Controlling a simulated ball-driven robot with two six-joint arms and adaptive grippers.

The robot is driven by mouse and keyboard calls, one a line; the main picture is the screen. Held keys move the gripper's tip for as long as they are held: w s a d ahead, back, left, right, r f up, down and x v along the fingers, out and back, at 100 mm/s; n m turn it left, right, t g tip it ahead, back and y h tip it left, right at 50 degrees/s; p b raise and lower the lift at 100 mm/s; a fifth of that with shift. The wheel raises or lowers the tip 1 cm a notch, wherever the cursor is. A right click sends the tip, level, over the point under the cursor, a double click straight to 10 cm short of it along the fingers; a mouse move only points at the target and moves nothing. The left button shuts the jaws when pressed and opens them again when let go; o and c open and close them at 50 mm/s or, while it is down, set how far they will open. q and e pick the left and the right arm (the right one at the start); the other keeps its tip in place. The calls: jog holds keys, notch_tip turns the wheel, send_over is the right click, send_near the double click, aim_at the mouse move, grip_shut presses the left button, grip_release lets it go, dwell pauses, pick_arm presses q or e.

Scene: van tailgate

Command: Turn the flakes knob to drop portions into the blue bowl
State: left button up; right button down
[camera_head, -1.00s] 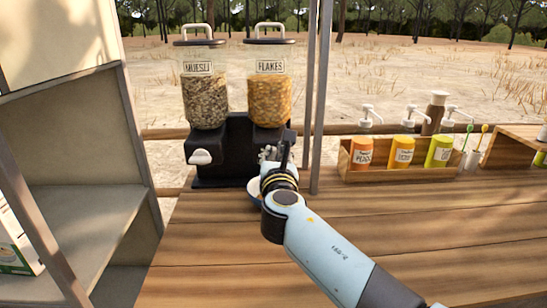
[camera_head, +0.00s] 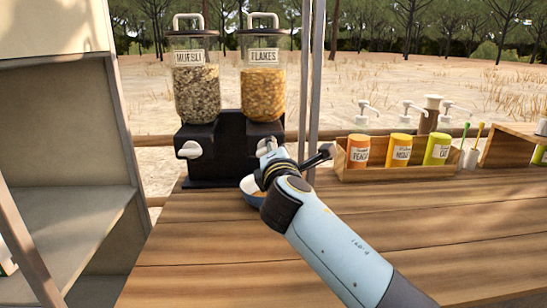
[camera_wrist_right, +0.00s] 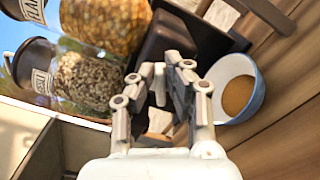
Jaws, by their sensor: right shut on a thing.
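The flakes jar (camera_head: 263,92) stands on the right side of the black dispenser base (camera_head: 228,158). My right gripper (camera_head: 268,150) is at the front of the base below this jar, its wrist rolled over. In the right wrist view its fingers (camera_wrist_right: 160,88) are shut on the pale flakes knob (camera_wrist_right: 159,84), which they partly cover. The blue bowl (camera_head: 249,187) sits beneath, partly hidden by my arm. In the wrist view the bowl (camera_wrist_right: 257,98) has a brown heap of flakes (camera_wrist_right: 237,94) in it. My left gripper is not in view.
The muesli jar (camera_head: 196,94) and its white knob (camera_head: 189,150) are to the left. A metal post (camera_head: 312,90) rises just right of the dispenser. A wooden caddy (camera_head: 392,172) with several bottles stands further right. The front counter (camera_head: 200,255) is clear.

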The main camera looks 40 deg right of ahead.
jog(key=m+b, duration=0.1)
jog(key=m, duration=0.1)
jog(key=f+m+b, duration=0.1)
jog(key=m+b, duration=0.1)
jog(key=m, duration=0.1)
jog(key=shift+b, duration=0.3)
jog(key=shift+d+m, duration=0.1)
jog(key=shift+m, duration=0.2)
jog(key=c, duration=1.4)
grip_release()
jog(key=shift+o, duration=0.2)
jog(key=v, duration=0.7)
jog(key=shift+s+a, duration=0.2)
jog(key=shift+s, duration=0.05)
